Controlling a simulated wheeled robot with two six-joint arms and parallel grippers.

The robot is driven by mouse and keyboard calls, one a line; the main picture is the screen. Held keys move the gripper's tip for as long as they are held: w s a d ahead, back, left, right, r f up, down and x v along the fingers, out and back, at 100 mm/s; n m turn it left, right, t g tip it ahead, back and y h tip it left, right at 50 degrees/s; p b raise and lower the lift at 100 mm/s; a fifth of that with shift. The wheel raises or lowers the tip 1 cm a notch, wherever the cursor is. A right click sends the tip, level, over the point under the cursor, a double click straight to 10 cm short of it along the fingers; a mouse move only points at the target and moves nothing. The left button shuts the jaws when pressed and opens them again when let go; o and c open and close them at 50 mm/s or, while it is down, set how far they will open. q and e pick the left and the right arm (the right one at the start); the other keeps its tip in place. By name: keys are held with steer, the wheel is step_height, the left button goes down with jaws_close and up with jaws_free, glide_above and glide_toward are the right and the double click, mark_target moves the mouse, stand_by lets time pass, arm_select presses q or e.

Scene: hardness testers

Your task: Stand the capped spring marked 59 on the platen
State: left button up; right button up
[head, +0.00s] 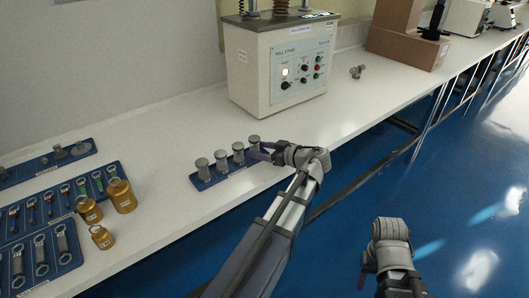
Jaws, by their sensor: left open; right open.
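Several grey capped springs (221,161) stand upright in a row on a small blue tray (226,178) on the bench. Their markings are too small to read, so I cannot tell which is 59. My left gripper (262,153) is open beside the rightmost capped spring (254,143), close to it; I cannot tell whether they touch. My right gripper (365,272) is open and empty over the floor at the lower right, away from the bench. The white test machine (275,70) stands behind the tray. Its top plate (262,20) shows partly, but no platen is clearly seen.
Brass weights (121,196) and blue trays of eye-ended parts (62,248) lie at the left. A small metal part (357,72) lies right of the machine. Cardboard boxes (405,45) stand farther back. The bench between tray and machine is clear.

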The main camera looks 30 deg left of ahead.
mark_target(256, 138)
arm_select(q)
steer(key=shift+x, duration=0.9)
jaws_close()
steer(key=shift+r, duration=0.1)
stand_by(1.2)
steer(key=shift+r+p, duration=3.3)
steer(key=shift+r, duration=0.1)
